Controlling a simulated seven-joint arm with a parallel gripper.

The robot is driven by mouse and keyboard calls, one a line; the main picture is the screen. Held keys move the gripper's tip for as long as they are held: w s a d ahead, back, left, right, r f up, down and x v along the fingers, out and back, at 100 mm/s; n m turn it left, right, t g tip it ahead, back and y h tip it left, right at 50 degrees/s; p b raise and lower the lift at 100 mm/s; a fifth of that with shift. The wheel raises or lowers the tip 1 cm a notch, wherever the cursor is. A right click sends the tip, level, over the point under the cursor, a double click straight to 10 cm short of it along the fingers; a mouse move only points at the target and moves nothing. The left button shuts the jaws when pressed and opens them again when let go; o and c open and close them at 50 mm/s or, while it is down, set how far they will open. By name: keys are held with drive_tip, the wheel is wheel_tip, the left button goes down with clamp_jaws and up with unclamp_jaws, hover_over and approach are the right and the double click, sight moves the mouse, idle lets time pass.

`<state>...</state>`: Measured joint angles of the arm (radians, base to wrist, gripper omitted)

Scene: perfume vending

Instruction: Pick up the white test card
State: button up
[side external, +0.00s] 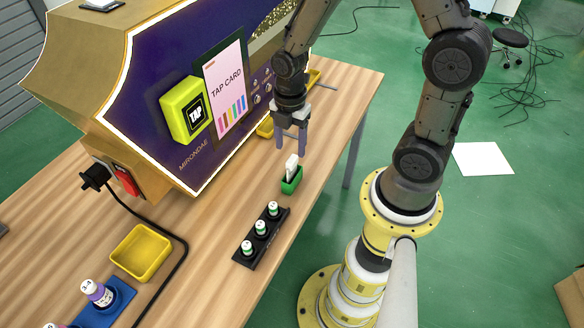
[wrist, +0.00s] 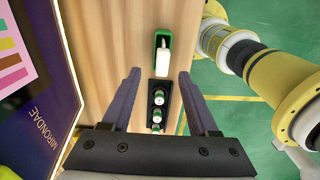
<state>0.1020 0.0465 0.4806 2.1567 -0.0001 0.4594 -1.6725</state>
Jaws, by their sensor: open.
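The white test card (side external: 291,164) stands upright in a small green holder (side external: 291,182) on the wooden table. In the wrist view the white card (wrist: 163,56) rises from the green holder (wrist: 162,38), beyond and between my finger tips. My gripper (side external: 293,146) is open and empty, with its fingers pointing down just above the card in the side view. In the wrist view my gripper (wrist: 160,75) has its two dark fingers spread wide, one on each side of the line of card and vials. The card's lower part is hidden inside the holder.
A black rack (side external: 262,237) with three white-capped vials stands close to the holder. The purple vending machine (side external: 190,100) with its yellow tap reader (side external: 187,110) borders the work area. A yellow tray (side external: 142,253), a blue stand (side external: 105,303) and a black cable (side external: 180,262) lie nearer the camera.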

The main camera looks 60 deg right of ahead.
sight(293, 158)
drive_tip(key=shift+s+d+f, duration=0.1)
drive_tip(key=shift+f, duration=1.5)
drive_tip(key=shift+s+d+f, duration=0.1)
drive_tip(key=shift+f, duration=1.5)
clamp_jaws()
